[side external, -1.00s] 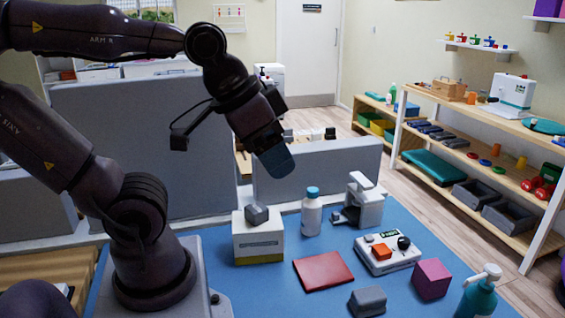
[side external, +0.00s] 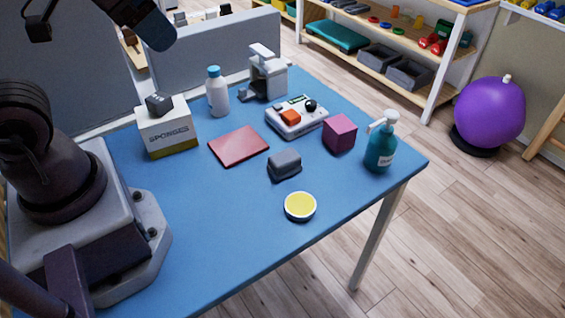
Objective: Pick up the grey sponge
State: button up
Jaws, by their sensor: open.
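A small dark grey block (side external: 159,104) rests on top of a white box (side external: 168,130) marked "SPONGES", at the left back of the blue table. A second grey block (side external: 284,165) with a rounded top lies on the table, in front of the red mat. I cannot tell from the picture which of the two is the sponge. My gripper (side external: 158,32), with a blue tip, is at the upper left, raised above and behind the box. It is open and touches neither block; nothing shows in it.
The blue table (side external: 215,245) also holds a red mat (side external: 238,146), a white bottle (side external: 217,92), a grey-white device (side external: 266,75), a control box (side external: 297,118), a magenta cube (side external: 340,133), a teal pump bottle (side external: 381,145) and a yellow-topped disc (side external: 300,206). The front left is clear.

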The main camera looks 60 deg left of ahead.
jog(key=o, duration=0.4)
jog(key=shift+w, duration=0.1)
